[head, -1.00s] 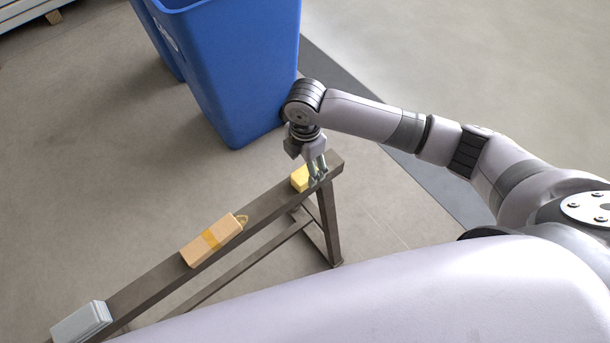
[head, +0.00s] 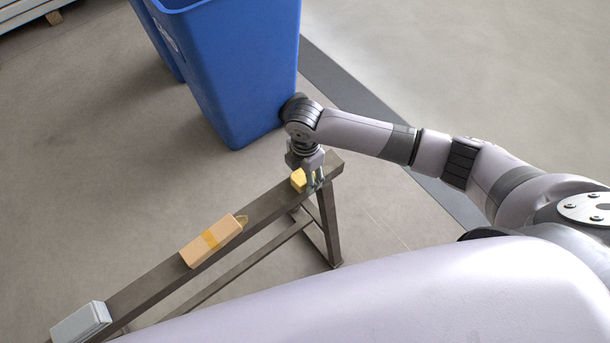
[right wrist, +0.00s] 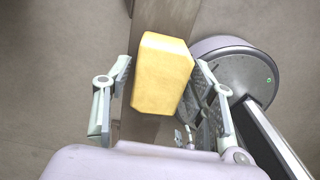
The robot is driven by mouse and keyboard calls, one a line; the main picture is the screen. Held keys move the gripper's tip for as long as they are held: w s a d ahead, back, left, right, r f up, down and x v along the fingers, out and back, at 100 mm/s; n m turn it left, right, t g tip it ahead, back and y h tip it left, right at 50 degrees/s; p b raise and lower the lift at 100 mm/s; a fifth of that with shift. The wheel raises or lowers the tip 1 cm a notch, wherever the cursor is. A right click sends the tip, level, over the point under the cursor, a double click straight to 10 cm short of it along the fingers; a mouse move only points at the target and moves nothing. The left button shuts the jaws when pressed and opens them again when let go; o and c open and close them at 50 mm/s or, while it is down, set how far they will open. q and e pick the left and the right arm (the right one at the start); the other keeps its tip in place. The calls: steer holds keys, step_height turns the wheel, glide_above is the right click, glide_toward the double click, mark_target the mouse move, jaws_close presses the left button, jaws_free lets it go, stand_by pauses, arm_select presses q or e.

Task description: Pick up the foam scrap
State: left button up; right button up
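The foam scrap (head: 298,180) is a small yellow block on the right end of a narrow dark beam (head: 262,208). My right gripper (head: 314,182) points down at that end of the beam and partly hides the block in the head view. In the right wrist view the foam scrap (right wrist: 162,75) lies between the two spread fingers of my right gripper (right wrist: 164,66). A gap shows between the left finger and the block. The right finger is close to the block; I cannot tell whether it touches. My left gripper is not in view.
A taped cardboard-coloured block (head: 212,242) lies mid-beam, and a grey box (head: 82,324) lies on its lower left part. A large blue bin (head: 235,80) stands on the floor just behind the beam's right end. Open floor lies to the right.

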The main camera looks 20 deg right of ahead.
steer(key=c, duration=0.5)
steer(key=shift+r, duration=0.1)
